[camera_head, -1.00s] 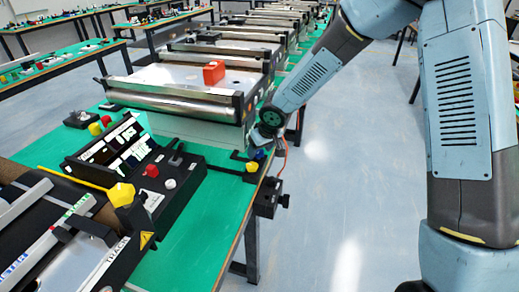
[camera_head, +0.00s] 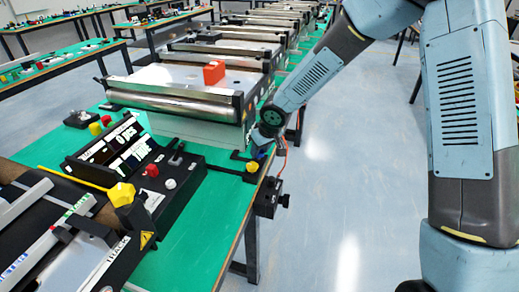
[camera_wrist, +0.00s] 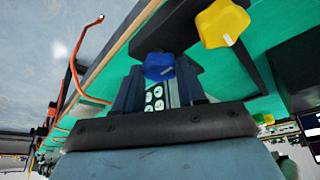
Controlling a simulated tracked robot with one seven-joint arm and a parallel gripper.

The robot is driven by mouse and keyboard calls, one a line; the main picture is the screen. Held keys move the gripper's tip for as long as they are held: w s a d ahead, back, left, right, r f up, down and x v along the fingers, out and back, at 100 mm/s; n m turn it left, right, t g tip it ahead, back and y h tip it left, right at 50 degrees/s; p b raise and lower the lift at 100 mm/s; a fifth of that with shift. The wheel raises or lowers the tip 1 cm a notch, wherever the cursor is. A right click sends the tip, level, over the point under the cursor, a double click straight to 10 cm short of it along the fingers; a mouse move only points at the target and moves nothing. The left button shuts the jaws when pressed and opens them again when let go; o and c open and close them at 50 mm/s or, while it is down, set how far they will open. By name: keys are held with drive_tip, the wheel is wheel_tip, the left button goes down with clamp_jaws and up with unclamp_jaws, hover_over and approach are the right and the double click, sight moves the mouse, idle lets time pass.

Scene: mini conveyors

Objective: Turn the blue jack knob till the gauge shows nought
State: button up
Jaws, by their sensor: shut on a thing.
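The blue jack knob (camera_wrist: 158,65) is between the fingers of my gripper (camera_wrist: 159,78) in the wrist view, and they are shut on it. In the head view my gripper (camera_head: 262,142) is low at the table's right edge, and a small blue patch of the knob (camera_head: 259,154) shows by it. A plate with several white round marks (camera_wrist: 154,98) shows between the fingers; I cannot tell if it is the gauge. No gauge reading can be made out.
A yellow knob (camera_wrist: 222,22) is close beside the gripper; it also shows in the head view (camera_head: 252,166). A conveyor with a red block (camera_head: 214,72) stands behind. A control box with a lit display (camera_head: 125,140) is to the left. An orange cable (camera_wrist: 78,80) hangs near the gripper.

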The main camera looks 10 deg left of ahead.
drive_tip(key=shift+w+d+n+g+y, duration=0.15)
drive_tip(key=shift+n+g, duration=0.2)
drive_tip(key=shift+n, duration=0.6)
drive_tip(key=shift+w+n+g+y, duration=0.1)
drive_tip(key=shift+n+g+y, duration=0.15)
drive_tip(key=shift+n, duration=0.75)
drive_tip(key=shift+w+d+n+g+y, duration=0.1)
drive_tip(key=shift+n+g, duration=0.3)
drive_tip(key=shift+n, duration=0.55)
drive_tip(key=o, duration=1.1)
drive_tip(key=shift+s+a, duration=0.1)
drive_tip(key=shift+c, duration=0.2)
drive_tip(key=w+v, duration=0.1)
drive_tip(key=v, duration=1.2)
drive_tip(key=shift+s+d+r, duration=0.2)
drive_tip(key=shift+s+r, duration=0.1)
drive_tip(key=shift+s, duration=0.1)
